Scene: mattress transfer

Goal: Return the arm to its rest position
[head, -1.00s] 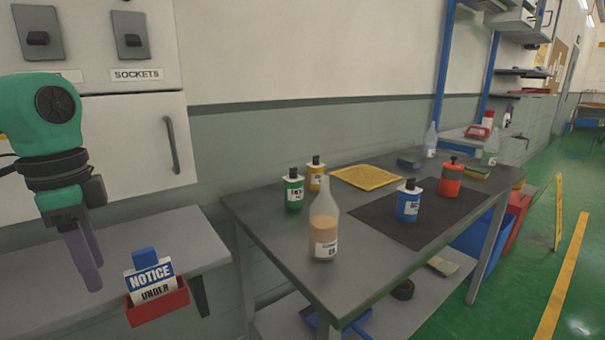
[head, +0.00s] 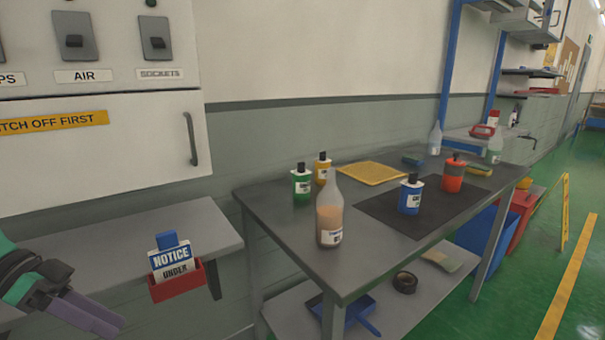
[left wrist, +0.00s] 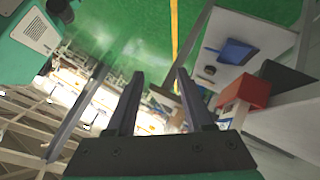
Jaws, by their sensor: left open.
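My left gripper (head: 95,316) is low at the left edge of the head view, in front of the grey wall shelf. Its fingers show purple-grey and point to the lower right. In the left wrist view the two fingers (left wrist: 160,84) stand apart with nothing between them, so it is open and empty. My right gripper does not show in either view.
A red holder (head: 178,283) with a notice card is at the shelf (head: 205,230) edge, right of my left gripper. The workbench (head: 290,250) bears a tan-filled bottle (head: 330,222) and several other bottles.

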